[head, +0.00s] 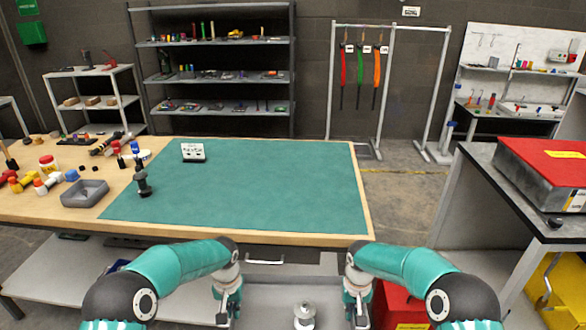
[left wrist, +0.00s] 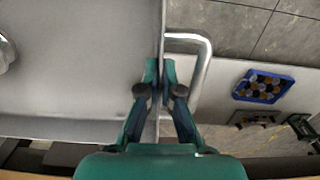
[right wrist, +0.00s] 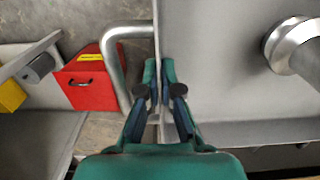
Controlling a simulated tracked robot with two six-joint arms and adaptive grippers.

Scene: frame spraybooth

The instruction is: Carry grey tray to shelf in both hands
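The grey tray (head: 268,295) is low in front of me in the head view, between my two arms. A round metal part (head: 304,316) stands in it. My left gripper (left wrist: 160,72) has its fingers on both sides of the tray's rim, closed on it, beside a bent metal handle (left wrist: 203,60). My right gripper (right wrist: 160,72) likewise pinches the opposite rim, beside the other handle (right wrist: 112,65). A grey shelf unit (head: 225,110) stands against the back wall with small objects on its levels. A lower shelf (head: 100,103) stands left of it. I cannot tell which is the task's shelf.
A workbench with a green mat (head: 260,200) lies just ahead, with tools and a grey bin (head: 86,193) on its left. A side table with a red-topped box (head: 545,165) stands right. A red case (right wrist: 85,80) is on the floor. A clear floor strip runs behind the bench.

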